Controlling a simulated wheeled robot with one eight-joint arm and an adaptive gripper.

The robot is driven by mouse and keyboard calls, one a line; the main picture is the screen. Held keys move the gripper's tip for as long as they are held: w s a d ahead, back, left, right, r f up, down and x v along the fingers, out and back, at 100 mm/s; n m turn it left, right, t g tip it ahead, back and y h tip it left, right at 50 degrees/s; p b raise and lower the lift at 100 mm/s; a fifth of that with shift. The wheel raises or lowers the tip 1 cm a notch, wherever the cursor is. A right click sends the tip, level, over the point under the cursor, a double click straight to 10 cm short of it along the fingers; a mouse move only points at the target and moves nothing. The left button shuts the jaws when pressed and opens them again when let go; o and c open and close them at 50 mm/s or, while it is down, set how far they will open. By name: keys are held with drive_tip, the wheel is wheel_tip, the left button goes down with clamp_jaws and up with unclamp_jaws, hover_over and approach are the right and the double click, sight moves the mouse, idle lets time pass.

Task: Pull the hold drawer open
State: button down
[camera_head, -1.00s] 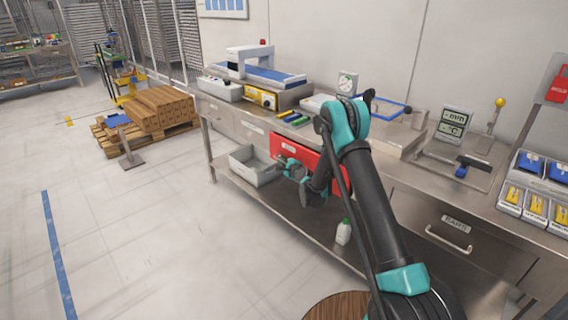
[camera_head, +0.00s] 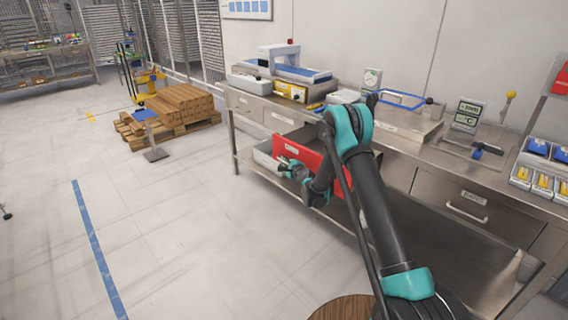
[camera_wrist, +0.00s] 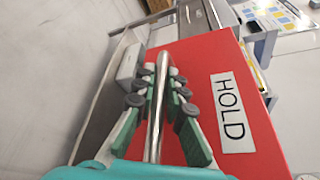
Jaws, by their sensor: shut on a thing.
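The hold drawer's red front (camera_head: 300,157) stands out from the workbench in the head view, so the drawer is at least partly open. In the wrist view the red front (camera_wrist: 200,62) carries a white HOLD label (camera_wrist: 233,112). A metal bar handle (camera_wrist: 155,130) runs along it. My gripper (camera_wrist: 160,82) is shut on this handle, with its green fingers on either side of the bar. In the head view my gripper (camera_head: 288,166) is at the front's left part, and my arm covers the front's right end. The drawer's inside is hidden.
The steel workbench (camera_head: 400,122) runs along the wall. Another closed drawer (camera_head: 470,200) is at the right.

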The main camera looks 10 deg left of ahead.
drive_tip(key=shift+s, duration=0.1)
drive_tip(key=c, duration=1.9)
unclamp_jaws()
drive_tip(key=shift+o, duration=0.2)
drive_tip(key=v, duration=1.2)
